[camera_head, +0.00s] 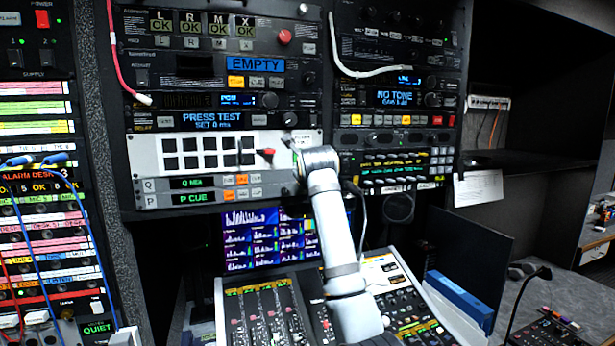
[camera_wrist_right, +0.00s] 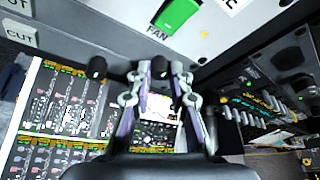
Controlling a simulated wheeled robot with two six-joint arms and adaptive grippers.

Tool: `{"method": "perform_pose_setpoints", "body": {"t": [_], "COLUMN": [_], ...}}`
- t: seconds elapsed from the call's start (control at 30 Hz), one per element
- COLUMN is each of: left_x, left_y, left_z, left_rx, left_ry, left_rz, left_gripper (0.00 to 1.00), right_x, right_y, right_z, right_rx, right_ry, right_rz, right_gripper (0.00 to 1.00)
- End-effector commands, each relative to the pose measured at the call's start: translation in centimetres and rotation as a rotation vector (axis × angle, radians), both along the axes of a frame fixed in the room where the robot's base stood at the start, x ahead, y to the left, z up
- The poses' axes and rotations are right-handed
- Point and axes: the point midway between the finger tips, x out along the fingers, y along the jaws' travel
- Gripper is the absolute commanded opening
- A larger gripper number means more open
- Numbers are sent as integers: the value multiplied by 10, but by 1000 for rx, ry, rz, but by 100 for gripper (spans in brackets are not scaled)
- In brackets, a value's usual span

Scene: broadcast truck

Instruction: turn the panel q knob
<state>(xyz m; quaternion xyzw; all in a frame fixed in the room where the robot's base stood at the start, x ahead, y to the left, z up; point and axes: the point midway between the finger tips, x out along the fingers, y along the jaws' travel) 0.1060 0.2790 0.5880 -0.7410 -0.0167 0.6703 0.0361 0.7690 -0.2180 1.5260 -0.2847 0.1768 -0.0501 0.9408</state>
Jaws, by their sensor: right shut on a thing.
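In the head view, panel Q (camera_head: 190,183) is a narrow strip with a lit display and small buttons, just above panel P (camera_head: 190,198). My right gripper (camera_head: 299,178) is at the right end of these strips, and its arm hides what is there. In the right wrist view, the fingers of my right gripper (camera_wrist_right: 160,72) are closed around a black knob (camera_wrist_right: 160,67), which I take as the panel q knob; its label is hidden. A second black knob (camera_wrist_right: 97,67) stands to its left, apart from the fingers. My left gripper is not in view.
A green FAN switch (camera_wrist_right: 178,15) sits close above the gripped knob. A red-tipped lever (camera_head: 268,152) sticks out of the white button panel (camera_head: 147,157). The mixing console (camera_head: 245,300) lies below my right arm. A neighbouring rack (camera_head: 395,170) stands to the right.

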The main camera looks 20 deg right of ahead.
Motion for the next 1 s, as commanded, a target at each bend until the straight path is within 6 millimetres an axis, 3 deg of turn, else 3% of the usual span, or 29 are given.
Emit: {"method": "perform_pose_setpoints", "body": {"t": [0.13,0.17,0.3,0.67,0.77,1.0], "left_x": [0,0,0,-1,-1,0], "left_y": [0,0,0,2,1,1], "left_z": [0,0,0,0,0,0], "left_rx": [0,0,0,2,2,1], "left_ry": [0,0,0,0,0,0], "left_rz": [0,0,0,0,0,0], "left_gripper": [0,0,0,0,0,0], "right_x": [0,0,0,-4,-18,-73], "right_y": [0,0,0,1,5,17], "right_z": [0,0,0,2,7,24], "right_rx": [-1,-1,-1,-1,-1,0], "right_ry": [0,0,0,-2,-4,-4], "right_rz": [0,0,0,1,2,3], "right_gripper": [0,22,41,42,42,42]}}
